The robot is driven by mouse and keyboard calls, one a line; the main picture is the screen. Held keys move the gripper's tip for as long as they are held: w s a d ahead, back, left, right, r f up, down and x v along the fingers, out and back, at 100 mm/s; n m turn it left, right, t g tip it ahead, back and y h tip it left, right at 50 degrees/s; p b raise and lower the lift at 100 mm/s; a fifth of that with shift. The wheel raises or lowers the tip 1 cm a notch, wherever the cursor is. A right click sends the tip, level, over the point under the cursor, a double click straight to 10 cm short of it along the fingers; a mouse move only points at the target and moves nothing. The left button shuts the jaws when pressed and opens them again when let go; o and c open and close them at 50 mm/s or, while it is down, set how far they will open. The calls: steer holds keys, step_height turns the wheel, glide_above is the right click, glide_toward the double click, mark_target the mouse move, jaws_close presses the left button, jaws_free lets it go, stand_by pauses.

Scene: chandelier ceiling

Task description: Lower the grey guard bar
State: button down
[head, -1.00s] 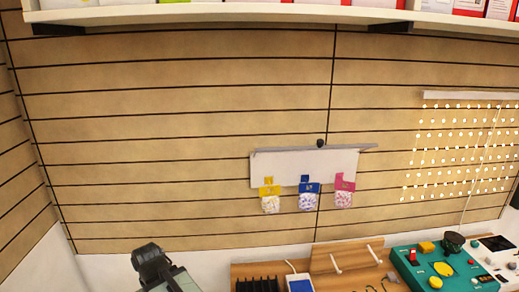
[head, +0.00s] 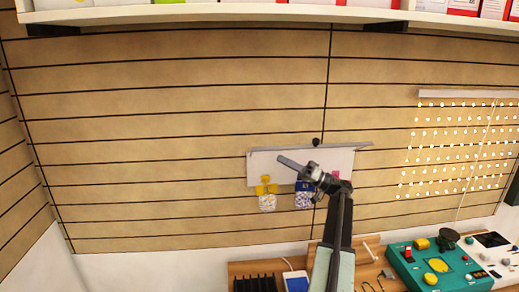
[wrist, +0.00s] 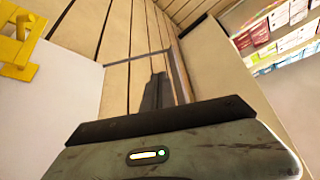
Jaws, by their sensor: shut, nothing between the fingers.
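The grey guard bar (head: 345,146) runs along the top edge of the white panel (head: 258,168) on the slatted wall, sticking out past its right end. A small dark knob (head: 316,142) sits just above it. My gripper (head: 283,160) is shut and empty, in front of the panel and a little below the bar in the picture. I cannot tell whether it touches anything. The wrist view shows the shut fingers (wrist: 155,92) pointing toward the wall, with a thin grey bar beside them.
A yellow tag (head: 266,189) and a blue tag (head: 303,188) with speckled packets hang from the panel; my arm mostly hides a pink one. Below are a wooden board and a green console (head: 440,265). A white shelf (head: 220,14) runs overhead.

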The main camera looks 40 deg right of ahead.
mark_target(260, 148)
steer(key=p+x, duration=0.4)
steer(key=x, duration=0.6)
steer(key=shift+a, duration=0.1)
